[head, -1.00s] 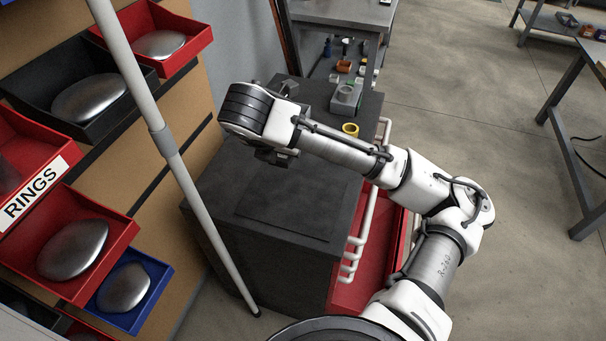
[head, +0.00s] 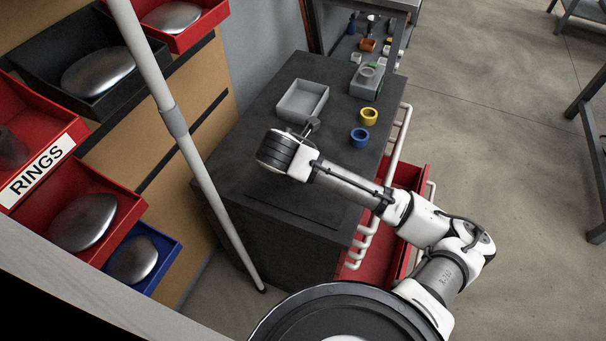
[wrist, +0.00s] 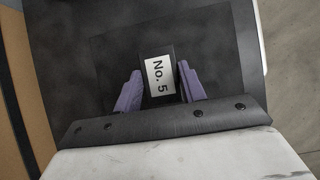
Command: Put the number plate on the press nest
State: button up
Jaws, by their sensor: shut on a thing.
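What looks like the press nest is a grey block with a round seat (head: 368,77) at the back right of the cabinet top, well apart from my gripper.
A grey tray (head: 302,101), a yellow ring (head: 369,116) and a blue ring (head: 359,138) stand on the cabinet top (head: 262,112). A red drawer (head: 408,176) is open on the right. A grey pole (head: 188,150) rises at left before the bins.

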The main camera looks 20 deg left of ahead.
jog(key=shift+f, duration=2.45)
jog(key=o, duration=0.6)
jog(key=shift+f, duration=0.2)
jog(key=o, duration=0.5)
jog(key=shift+r, duration=0.1)
